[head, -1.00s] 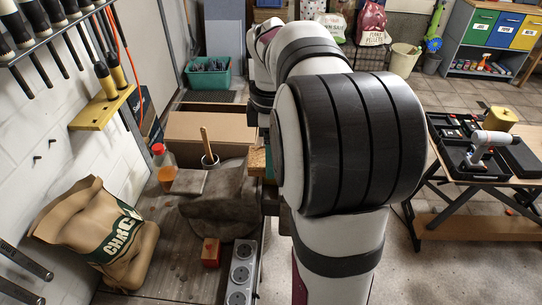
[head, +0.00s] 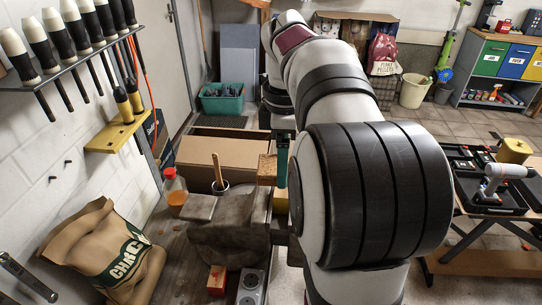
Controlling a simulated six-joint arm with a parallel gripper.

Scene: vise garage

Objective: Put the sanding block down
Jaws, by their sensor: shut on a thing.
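The sanding block, apparently the tan-brown block (head: 266,169), is off the bench at the left side of my arm, beyond the vise. My gripper (head: 281,160) is mostly hidden behind my arm. A dark teal part shows against the block's right side, and the gripper is shut on the block. The block's right side and underside contact are hard to see.
A grey-brown vise (head: 232,232) stands on the workbench (head: 178,262). An open cardboard box (head: 215,150) lies behind.

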